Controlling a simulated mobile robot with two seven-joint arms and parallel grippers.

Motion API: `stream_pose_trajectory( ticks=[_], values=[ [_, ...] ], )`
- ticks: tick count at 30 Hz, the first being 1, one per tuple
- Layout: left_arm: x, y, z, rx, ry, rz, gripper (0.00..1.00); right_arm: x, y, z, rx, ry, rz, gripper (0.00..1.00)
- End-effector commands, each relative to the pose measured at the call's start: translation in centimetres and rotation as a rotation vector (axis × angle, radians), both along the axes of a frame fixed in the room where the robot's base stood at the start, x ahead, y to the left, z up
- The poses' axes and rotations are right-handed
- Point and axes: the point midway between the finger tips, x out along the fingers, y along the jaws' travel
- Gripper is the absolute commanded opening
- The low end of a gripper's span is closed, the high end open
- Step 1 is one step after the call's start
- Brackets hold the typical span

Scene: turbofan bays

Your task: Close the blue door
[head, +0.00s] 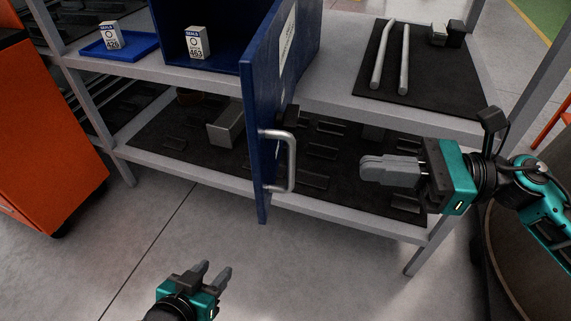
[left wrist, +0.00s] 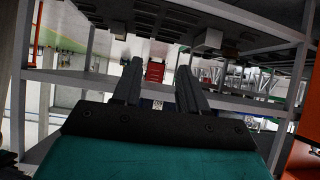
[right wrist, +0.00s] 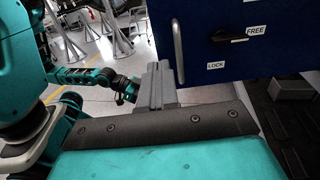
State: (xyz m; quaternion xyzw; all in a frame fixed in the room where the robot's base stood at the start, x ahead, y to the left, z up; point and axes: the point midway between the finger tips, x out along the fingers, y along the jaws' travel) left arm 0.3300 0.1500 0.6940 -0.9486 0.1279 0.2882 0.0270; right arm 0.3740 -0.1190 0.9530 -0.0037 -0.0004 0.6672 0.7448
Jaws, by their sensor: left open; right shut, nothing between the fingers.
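The blue door (head: 262,110) of the blue cabinet (head: 228,45) stands open, swung out toward me and seen nearly edge-on in the head view. Its silver handle (head: 290,160) is low on its right side. In the right wrist view the door (right wrist: 218,38) shows a handle (right wrist: 178,50), a dark latch (right wrist: 230,38) and labels FREE and LOCK. My right gripper (head: 364,170) is shut and empty, right of the handle and apart from it. My left gripper (head: 216,272) is open and empty, low in front of the shelf; its fingers also show in the left wrist view (left wrist: 158,85).
Inside the cabinet is a box labelled 463 (head: 197,43). A box labelled 426 (head: 111,36) stands on a blue tray (head: 133,52). Two rods (head: 403,60) lie on a black mat (head: 440,98) at right. An orange cabinet (head: 40,140) stands left. The front floor is clear.

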Motion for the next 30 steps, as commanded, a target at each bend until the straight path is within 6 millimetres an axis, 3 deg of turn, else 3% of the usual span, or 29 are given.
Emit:
stream_pose_trajectory(
  ticks=[6,16,22,30],
  values=[
    [0.3,0.2,1.1,0.002,-0.018,0.005,0.43,0.4,4.3,0.5,0.008,0.000,0.003,0.00],
    [-0.5,1.0,0.7,0.010,0.005,0.027,0.43,1.2,10.7,0.4,0.006,0.003,0.000,0.00],
    [-0.9,1.2,0.5,0.015,0.013,0.032,0.43,1.4,12.5,0.2,0.006,0.005,-0.001,0.00],
    [-0.8,1.2,0.6,0.016,0.010,0.031,0.43,1.4,12.8,0.1,0.005,0.006,-0.002,0.00]
  ],
)
